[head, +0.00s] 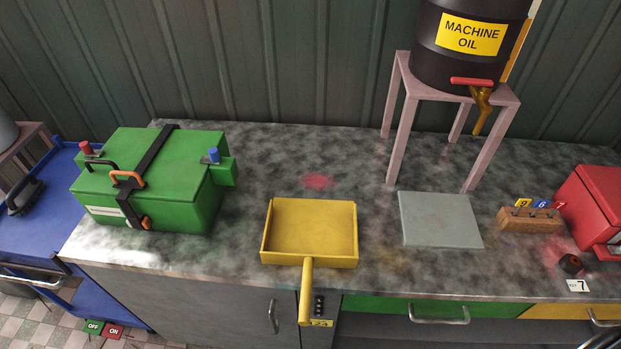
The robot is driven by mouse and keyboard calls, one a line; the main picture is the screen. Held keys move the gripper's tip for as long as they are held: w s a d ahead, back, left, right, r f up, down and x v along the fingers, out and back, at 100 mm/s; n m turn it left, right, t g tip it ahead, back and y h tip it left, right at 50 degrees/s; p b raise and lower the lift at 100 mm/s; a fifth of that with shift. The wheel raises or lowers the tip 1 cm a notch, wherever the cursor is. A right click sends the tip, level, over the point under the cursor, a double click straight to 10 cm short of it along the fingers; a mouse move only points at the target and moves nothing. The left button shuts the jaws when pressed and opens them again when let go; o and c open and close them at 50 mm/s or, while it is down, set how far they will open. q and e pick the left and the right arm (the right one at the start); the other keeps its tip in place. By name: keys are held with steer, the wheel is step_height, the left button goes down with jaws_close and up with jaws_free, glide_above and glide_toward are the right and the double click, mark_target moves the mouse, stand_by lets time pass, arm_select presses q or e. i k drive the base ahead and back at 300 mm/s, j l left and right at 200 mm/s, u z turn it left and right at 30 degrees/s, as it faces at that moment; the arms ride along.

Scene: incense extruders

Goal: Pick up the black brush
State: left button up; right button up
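A black brush (25,195) with an arched handle lies on the blue cart (62,165) at the left edge of the head view. The underside of the brush is hidden, and nothing is holding it.
A green machine (160,185) stands on the metal worktop (265,160), right of the cart. A yellow scoop-shaped tray (308,228), a grey plate (438,220), a wooden block (530,220) and a red machine (600,205) follow. A machine oil drum (470,60) stands behind.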

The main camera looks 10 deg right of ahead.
mark_target(16, 207)
steer(key=u, duration=1.35)
steer(key=i+j+z, duration=0.15)
steer(key=i+j, duration=0.25)
steer(key=i+j+z, duration=0.1)
steer(key=i+j, duration=0.25)
steer(key=j, duration=0.15)
